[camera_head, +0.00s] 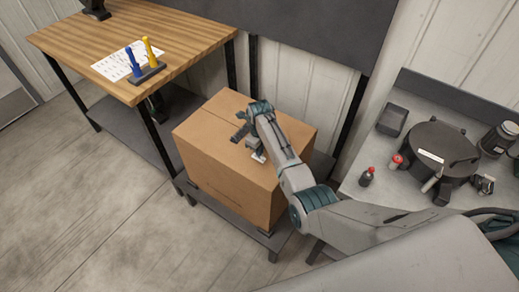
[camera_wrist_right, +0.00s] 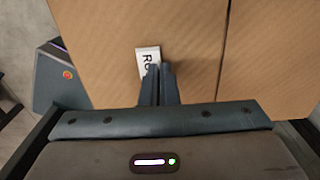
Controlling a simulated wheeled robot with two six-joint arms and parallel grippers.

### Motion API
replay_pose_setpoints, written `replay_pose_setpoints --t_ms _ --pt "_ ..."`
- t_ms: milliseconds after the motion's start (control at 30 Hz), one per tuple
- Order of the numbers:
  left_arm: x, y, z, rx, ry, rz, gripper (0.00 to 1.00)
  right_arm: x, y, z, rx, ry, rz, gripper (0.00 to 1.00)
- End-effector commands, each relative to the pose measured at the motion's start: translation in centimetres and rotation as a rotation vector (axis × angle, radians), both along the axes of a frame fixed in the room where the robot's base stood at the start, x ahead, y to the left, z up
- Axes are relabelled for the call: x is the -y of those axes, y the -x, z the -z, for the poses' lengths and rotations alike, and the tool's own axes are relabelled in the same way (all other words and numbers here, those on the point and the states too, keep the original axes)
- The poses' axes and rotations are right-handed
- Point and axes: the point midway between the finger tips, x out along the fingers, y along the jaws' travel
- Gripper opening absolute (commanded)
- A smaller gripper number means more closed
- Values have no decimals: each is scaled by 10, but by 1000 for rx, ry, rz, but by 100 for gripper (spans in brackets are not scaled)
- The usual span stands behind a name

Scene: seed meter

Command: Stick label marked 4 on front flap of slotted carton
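The brown carton (camera_head: 225,160) stands closed on a low dark stand, with a seam across its top. A small white label (camera_head: 259,156) shows at the fingertips of my right gripper (camera_head: 250,142), over the carton's top. In the right wrist view the label (camera_wrist_right: 147,54) lies flat-looking against the cardboard, with dark characters partly hidden; I cannot read a 4. My right gripper (camera_wrist_right: 158,72) has its fingers together, overlapping the label's near end. I cannot tell whether they pinch it or only touch it. My left gripper is out of view.
A wooden table (camera_head: 190,30) at the upper left holds a printed white sheet (camera_head: 112,66) and a rack with blue and yellow handled tools (camera_head: 148,74).

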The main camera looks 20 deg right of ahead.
Motion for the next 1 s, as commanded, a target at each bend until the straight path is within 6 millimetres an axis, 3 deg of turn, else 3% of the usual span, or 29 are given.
replay_pose_setpoints --t_ms 833,1000 --pt "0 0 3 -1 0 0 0 0 0 6 0 0 0 0" --pt "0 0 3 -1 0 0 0 0 0 6 0 0 0 27"
